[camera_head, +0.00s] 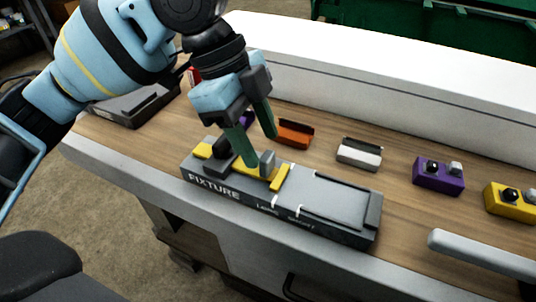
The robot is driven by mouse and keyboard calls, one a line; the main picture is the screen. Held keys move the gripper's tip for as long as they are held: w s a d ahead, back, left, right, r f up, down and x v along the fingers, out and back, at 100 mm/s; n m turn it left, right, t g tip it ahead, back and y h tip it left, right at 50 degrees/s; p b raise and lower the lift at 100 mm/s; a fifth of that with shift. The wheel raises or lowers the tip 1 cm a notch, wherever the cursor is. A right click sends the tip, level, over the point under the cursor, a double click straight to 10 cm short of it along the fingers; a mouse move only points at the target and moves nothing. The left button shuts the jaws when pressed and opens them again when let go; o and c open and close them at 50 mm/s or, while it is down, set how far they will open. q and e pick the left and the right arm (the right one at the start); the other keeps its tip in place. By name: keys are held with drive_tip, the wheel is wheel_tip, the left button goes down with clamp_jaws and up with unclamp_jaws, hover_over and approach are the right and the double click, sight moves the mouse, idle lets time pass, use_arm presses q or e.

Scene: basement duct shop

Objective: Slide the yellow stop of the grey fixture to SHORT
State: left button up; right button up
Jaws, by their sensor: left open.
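The grey fixture (335,197) lies along the front of the wooden bench top, its name on the front face. Its yellow stop (281,177) is a crossbar on a yellow slide with an upright grey tab (267,164). The crossbar sits near the left one of two white marks on the fixture; the small labels below the marks are too small to read surely. My left gripper (260,149) is open above the slide. One green fingertip is low, just left of the tab; the other is higher and farther back. Contact with the tab cannot be told. My right gripper is out of view.
Behind the fixture are an orange tray (295,134) and a white tray (360,153). A purple block (438,177) and a yellow block (511,203) with knobs stand to the right. A dark grey box (135,106) is at the left end. A white ledge (400,85) runs behind.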

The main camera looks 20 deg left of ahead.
sight(267, 155)
use_arm(q)
drive_tip(key=shift+b+x, duration=0.4)
drive_tip(key=shift+x, duration=1.65)
